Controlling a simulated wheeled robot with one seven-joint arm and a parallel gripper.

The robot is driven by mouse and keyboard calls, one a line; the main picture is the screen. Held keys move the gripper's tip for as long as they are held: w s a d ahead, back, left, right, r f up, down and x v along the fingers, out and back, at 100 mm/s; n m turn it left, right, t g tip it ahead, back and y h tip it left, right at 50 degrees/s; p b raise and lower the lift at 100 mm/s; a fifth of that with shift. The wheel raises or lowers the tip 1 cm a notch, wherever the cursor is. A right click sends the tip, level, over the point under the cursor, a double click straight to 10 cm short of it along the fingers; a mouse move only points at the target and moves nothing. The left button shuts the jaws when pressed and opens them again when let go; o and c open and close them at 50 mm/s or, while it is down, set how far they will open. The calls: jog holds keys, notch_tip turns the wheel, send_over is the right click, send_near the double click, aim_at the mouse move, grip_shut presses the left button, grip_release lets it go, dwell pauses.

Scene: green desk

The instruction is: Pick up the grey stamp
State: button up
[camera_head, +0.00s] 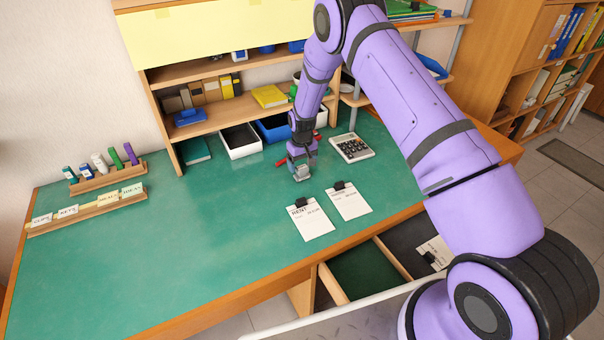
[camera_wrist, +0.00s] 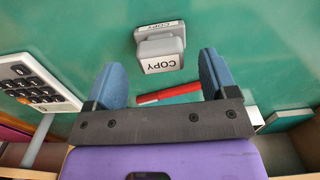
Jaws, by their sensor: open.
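The grey stamp (camera_wrist: 160,48) has a white label reading COPY and lies on the green desk. In the wrist view it is just beyond the fingertips and roughly centred between them. In the head view the stamp (camera_head: 301,174) shows just below my gripper (camera_head: 300,160), which partly covers it. In the wrist view my gripper (camera_wrist: 161,68) has its two blue fingers spread apart, with no object clamped between them.
A red object (camera_wrist: 170,94) lies near the fingers. A calculator (camera_head: 351,147) is to the right. Two clipped papers (camera_head: 311,221) (camera_head: 349,203) lie in front. White and blue bins (camera_head: 240,142) stand behind.

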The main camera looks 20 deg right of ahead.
notch_tip(320, 180, down, 3)
jog(key=shift+r, duration=0.1)
jog(key=c, duration=1)
jog(key=shift+r, duration=0.15)
